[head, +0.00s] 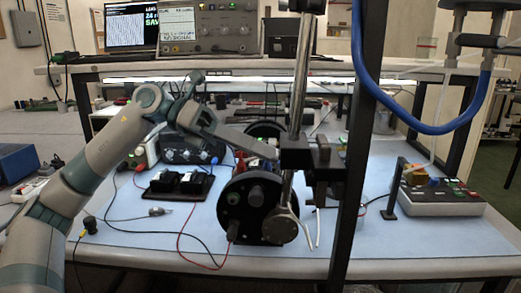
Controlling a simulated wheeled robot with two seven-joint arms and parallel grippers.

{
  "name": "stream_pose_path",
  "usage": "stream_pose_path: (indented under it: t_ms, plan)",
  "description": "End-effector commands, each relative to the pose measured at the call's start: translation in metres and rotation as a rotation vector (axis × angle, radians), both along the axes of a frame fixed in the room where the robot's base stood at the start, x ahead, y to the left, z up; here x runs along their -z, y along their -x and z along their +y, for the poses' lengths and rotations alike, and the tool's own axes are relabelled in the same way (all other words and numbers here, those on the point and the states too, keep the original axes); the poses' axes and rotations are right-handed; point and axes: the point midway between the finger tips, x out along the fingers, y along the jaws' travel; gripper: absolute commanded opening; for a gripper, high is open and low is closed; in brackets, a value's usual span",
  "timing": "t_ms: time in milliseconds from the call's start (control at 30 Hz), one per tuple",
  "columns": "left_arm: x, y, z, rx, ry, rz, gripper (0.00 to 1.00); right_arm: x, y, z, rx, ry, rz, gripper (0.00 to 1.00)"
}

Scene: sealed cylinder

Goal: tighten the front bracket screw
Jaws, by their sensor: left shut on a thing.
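My left arm comes in from the left, and its gripper (272,150) reaches the left side of a black front bracket (312,157) on the metal post. The gripper is shut at the bracket, on what looks like the front bracket screw; its jaws and the screw are small and mostly hidden. A dark cylinder with a round black end plate (257,211) lies just below and left of the bracket, with knobs on its face. My right gripper is out of view.
A tall metal post (297,85) and a black upright (359,135) stand close right of the gripper. A thick blue hose (418,123) hangs at right. A control box (440,198) sits on the blue bench mat (135,240). Thin red and black cables cross the left side.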

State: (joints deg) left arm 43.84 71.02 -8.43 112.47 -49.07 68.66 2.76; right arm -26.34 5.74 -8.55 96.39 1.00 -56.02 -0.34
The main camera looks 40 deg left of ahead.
Motion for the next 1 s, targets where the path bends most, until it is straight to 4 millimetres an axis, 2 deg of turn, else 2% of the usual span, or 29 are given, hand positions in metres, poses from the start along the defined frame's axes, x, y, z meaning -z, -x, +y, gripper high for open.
stream_pose_path:
  t_ms: [67, 100, 167, 500, 667, 733, 867, 1000]
  plan:
    - [0.002, 0.001, 0.0, 0.002, -0.006, 0.005, 0.0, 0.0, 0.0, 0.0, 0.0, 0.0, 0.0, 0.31]
    - [0.002, 0.001, 0.0, 0.002, -0.006, 0.005, 0.26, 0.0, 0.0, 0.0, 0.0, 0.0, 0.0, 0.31]
    - [0.002, 0.001, 0.0, 0.002, -0.004, 0.004, 0.38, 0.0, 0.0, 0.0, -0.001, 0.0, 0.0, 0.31]
    - [0.001, 0.0, 0.001, 0.0, -0.001, 0.003, 0.38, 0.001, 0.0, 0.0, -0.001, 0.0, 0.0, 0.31]
    - [-0.001, 0.002, 0.008, -0.003, -0.002, 0.003, 0.38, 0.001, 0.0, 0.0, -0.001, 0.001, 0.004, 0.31]
    - [-0.003, 0.004, 0.014, -0.003, -0.001, 0.002, 0.38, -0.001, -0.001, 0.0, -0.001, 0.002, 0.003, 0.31]
    - [-0.008, 0.009, 0.029, -0.004, -0.001, 0.003, 0.38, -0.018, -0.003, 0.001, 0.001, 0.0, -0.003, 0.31]
    - [-0.015, 0.017, 0.052, -0.006, -0.001, 0.003, 0.38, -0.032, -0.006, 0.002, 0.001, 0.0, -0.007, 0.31]
